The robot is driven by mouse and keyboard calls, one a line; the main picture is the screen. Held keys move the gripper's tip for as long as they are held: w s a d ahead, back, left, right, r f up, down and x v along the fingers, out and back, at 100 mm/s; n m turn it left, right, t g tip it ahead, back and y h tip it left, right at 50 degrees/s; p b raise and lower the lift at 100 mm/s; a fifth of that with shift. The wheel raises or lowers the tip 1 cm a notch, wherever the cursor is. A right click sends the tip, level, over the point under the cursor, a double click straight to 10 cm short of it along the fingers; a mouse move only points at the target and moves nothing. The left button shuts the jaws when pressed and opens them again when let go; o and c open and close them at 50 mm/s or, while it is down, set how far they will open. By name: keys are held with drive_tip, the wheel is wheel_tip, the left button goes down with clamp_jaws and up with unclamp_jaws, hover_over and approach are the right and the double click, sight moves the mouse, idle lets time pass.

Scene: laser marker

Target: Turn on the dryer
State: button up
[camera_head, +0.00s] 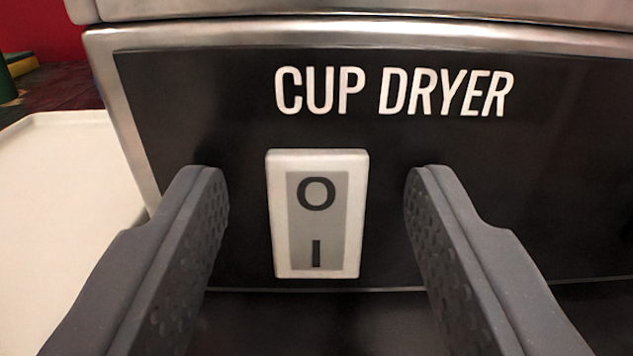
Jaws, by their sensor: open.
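The cup dryer (520,170) fills most of the head camera view. It has a black front panel with white "CUP DRYER" lettering and a metal frame. A white rocker switch (317,213) with a grey middle sits on the panel below the lettering. Its upper half is marked O and its lower half I. I cannot tell which half is pressed in. My gripper (316,180) is open and empty. Its two dark fingers stand left and right of the switch in the picture, with a gap on each side. I cannot tell how far the fingertips are from the panel.
A white tray or surface (60,190) lies to the left of the dryer. Behind it is a dark reddish surface (55,88) with a green and yellow object (15,68) at the far left edge. The panel around the switch is clear.

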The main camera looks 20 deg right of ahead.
drive_tip(key=c, duration=1)
drive_tip(key=shift+f+t, duration=0.3)
drive_tip(key=shift+t, duration=0.1)
drive_tip(key=shift+f+t+h+b, duration=0.25)
drive_tip(key=shift+t+h+b, duration=0.4)
drive_tip(key=shift+t, duration=0.65)
drive_tip(key=o, duration=1)
drive_tip(key=shift+r, duration=0.1)
drive_tip(key=shift+s, duration=0.1)
